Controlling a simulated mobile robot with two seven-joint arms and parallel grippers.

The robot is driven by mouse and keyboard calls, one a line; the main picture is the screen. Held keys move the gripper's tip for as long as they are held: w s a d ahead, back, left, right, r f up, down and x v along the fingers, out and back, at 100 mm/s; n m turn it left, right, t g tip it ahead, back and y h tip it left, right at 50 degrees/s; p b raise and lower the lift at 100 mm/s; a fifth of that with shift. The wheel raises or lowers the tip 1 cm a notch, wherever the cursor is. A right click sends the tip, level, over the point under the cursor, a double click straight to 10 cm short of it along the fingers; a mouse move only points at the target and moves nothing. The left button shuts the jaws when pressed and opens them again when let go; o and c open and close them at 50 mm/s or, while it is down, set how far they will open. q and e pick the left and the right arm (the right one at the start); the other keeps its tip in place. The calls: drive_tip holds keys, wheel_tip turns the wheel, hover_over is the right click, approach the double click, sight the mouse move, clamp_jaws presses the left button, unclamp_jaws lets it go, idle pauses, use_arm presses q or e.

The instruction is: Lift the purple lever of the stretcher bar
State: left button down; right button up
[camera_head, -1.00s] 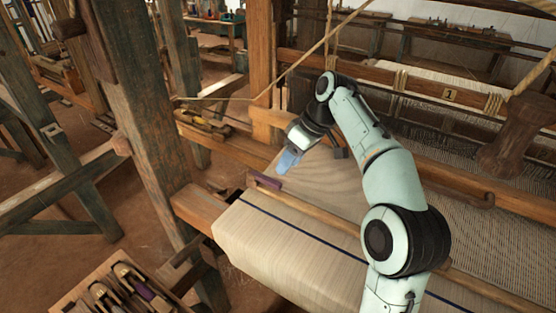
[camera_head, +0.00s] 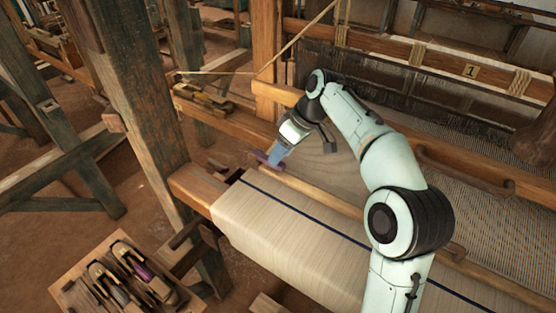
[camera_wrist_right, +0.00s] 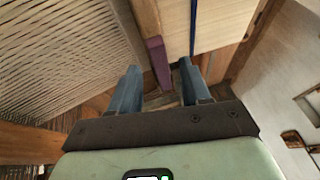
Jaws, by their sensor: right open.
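The purple lever (camera_head: 261,157) sits at the left end of the wooden stretcher bar (camera_head: 318,197), which lies across the pale cloth (camera_head: 300,235). In the right wrist view the lever (camera_wrist_right: 158,60) shows as a purple block between the two blue-grey fingers. My right gripper (camera_head: 276,156) is open at the lever, with a finger on each side of it in the wrist view (camera_wrist_right: 160,68). I cannot tell whether the fingers touch it. In the head view the fingers cover part of the lever. My left gripper is not in view.
A thick wooden loom post (camera_head: 140,110) stands left of the cloth. A wooden tray (camera_head: 68,290) with shuttles is at the lower left. A wooden beam (camera_head: 225,125) runs behind the gripper. Warp threads (camera_head: 480,200) spread at the right.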

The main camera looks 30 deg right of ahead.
drive_tip(key=shift+x, duration=1.35)
drive_tip(key=shift+w, duration=0.1)
